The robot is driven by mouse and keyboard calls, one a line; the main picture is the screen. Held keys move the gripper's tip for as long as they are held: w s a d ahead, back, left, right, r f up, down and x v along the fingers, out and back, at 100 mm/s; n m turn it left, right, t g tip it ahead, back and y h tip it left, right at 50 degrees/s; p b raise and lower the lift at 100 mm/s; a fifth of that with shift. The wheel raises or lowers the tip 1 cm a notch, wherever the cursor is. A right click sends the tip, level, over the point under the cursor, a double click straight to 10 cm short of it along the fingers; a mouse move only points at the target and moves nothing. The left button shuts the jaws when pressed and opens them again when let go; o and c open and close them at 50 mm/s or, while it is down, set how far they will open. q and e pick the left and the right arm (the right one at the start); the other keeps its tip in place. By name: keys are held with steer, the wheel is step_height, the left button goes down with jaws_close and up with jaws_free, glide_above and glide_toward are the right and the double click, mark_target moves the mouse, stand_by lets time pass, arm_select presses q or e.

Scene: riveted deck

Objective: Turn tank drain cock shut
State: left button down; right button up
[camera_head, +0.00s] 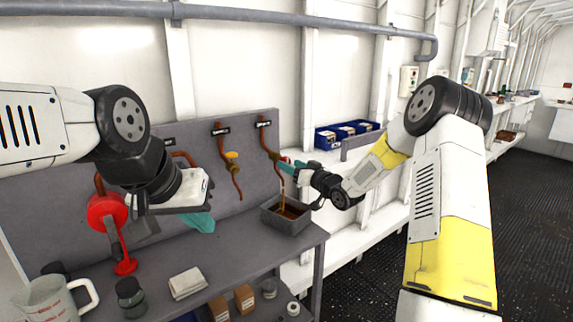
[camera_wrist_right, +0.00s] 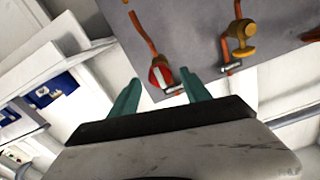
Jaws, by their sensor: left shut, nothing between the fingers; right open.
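Copper pipes with valves run down the grey backboard (camera_head: 215,155). In the right wrist view, a cock with a red handle (camera_wrist_right: 159,76) on the outer pipe lies between my right gripper's (camera_wrist_right: 160,80) teal fingertips, apparently not clamped. My right gripper is also at that pipe in the head view (camera_head: 288,166), where it hides the cock. A thin brown stream (camera_head: 283,192) falls below it into a grey tray (camera_head: 288,224). A yellow-handled valve (camera_head: 231,156) sits on the pipe beside it. My left gripper (camera_head: 203,226) is shut and empty above the bench. The pipe labels are too small to read.
A red round fitting (camera_head: 107,212) is at left. Blue bins (camera_head: 345,134) stand on the shelf at right.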

steer(key=shift+x, duration=1.6)
jaws_close()
